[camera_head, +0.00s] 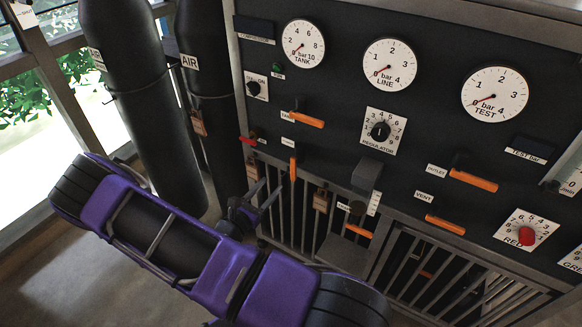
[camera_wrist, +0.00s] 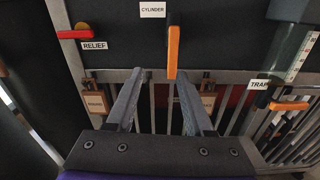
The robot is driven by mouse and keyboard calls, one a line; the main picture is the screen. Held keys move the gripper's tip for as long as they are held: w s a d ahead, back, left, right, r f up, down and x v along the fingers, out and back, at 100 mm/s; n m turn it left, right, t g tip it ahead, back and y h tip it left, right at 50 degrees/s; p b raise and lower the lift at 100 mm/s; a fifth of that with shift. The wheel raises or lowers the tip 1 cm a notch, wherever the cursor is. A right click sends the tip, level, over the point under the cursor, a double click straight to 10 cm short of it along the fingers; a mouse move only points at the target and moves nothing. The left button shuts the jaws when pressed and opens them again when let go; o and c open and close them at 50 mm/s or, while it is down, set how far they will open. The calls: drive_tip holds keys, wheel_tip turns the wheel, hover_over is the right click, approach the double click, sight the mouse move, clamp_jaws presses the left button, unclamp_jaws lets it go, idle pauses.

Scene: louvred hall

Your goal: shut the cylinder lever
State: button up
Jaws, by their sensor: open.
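The cylinder lever (camera_wrist: 173,52) is a narrow orange handle hanging vertically beneath the white "CYLINDER" label (camera_wrist: 153,9) in the wrist view. In the head view the lever (camera_head: 293,168) points straight down on the dark panel (camera_head: 335,70). My gripper (camera_wrist: 159,74) is open and empty, with both fingers pointing at the panel. The lever's lower end shows just beyond the fingertips, nearer the right finger. Whether a finger touches it cannot be told. In the head view my gripper (camera_head: 271,189) is just left of and below the lever.
A red relief lever (camera_wrist: 75,34) is at upper left in the wrist view, and an orange trap lever (camera_wrist: 290,106) at right. Two dark cylinders stand left, the nearer one (camera_head: 150,110) beside my arm.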

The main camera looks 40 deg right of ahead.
sight(292, 175)
drive_tip(key=shift+n, duration=0.5)
drive_tip(key=shift+w+d+f+b, duration=0.2)
drive_tip(key=shift+w+d+f, duration=0.1)
drive_tip(key=shift+d, duration=1.35)
drive_tip(key=shift+w+d+f+b, duration=0.25)
drive_tip(key=shift+w+d, duration=0.05)
drive_tip(key=shift+d, duration=1.4)
drive_tip(key=shift+w+d+f+b, duration=0.2)
drive_tip(key=shift+w+d+f, duration=0.1)
drive_tip(key=shift+d, duration=1.35)
clamp_jaws()
